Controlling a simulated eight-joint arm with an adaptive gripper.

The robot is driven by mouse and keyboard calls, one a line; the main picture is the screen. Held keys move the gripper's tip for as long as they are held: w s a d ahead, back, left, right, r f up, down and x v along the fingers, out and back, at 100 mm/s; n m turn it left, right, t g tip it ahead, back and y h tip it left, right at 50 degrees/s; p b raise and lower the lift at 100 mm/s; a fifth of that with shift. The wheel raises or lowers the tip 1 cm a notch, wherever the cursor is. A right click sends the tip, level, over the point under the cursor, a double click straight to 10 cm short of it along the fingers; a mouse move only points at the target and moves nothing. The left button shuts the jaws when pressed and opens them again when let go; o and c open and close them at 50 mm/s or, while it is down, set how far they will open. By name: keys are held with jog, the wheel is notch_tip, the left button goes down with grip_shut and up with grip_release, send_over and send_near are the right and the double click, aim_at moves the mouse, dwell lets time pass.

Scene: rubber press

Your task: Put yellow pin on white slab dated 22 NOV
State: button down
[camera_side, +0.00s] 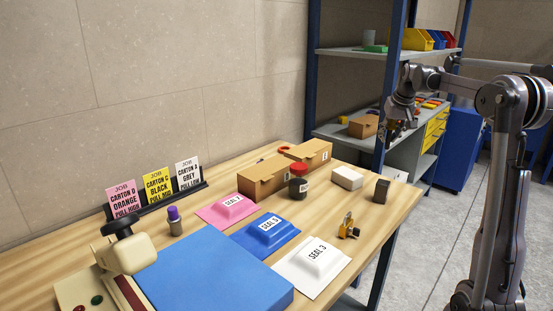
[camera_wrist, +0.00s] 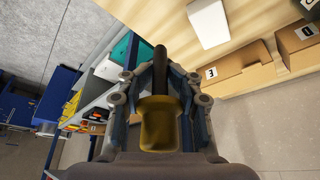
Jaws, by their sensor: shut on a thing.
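My gripper (camera_wrist: 160,80) is raised beyond the right side of the bench, in front of the shelf unit; it also shows in the side view (camera_side: 391,130). It is shut on a yellow piece with a dark stem, which I take as the yellow pin (camera_wrist: 158,124). The fingers hide part of it. A white slab marked SEAL 3 (camera_side: 327,278) lies at the bench's front edge. A plain white block (camera_side: 347,177) lies farther back and also shows in the wrist view (camera_wrist: 208,22). I can read no 22 NOV date on either.
A blue SEAL 5 slab (camera_side: 283,240) and pink SEAL 7 slab (camera_side: 213,215) lie left of the white slab. A small yellow-and-black tool (camera_side: 347,228), a dark block (camera_side: 381,190), a round stamp (camera_side: 298,189) and cartons (camera_side: 262,178) stand nearby. A press (camera_side: 130,250) is front left.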

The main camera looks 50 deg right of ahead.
jog(key=w+a+f, duration=0.1)
jog(key=w+f, duration=0.1)
jog(key=w, duration=0.1)
jog(key=w+a+f, duration=0.1)
jog(key=w+f, duration=0.1)
jog(key=w, duration=0.2)
jog(key=w+a+f, duration=0.1)
jog(key=w+f, duration=0.1)
jog(key=w, duration=0.2)
jog(key=shift+a+f, duration=0.3)
jog(key=shift+f, duration=2.2)
jog(key=shift+f, duration=0.15)
jog(key=c, duration=0.9)
grip_release()
jog(key=shift+o, duration=0.2)
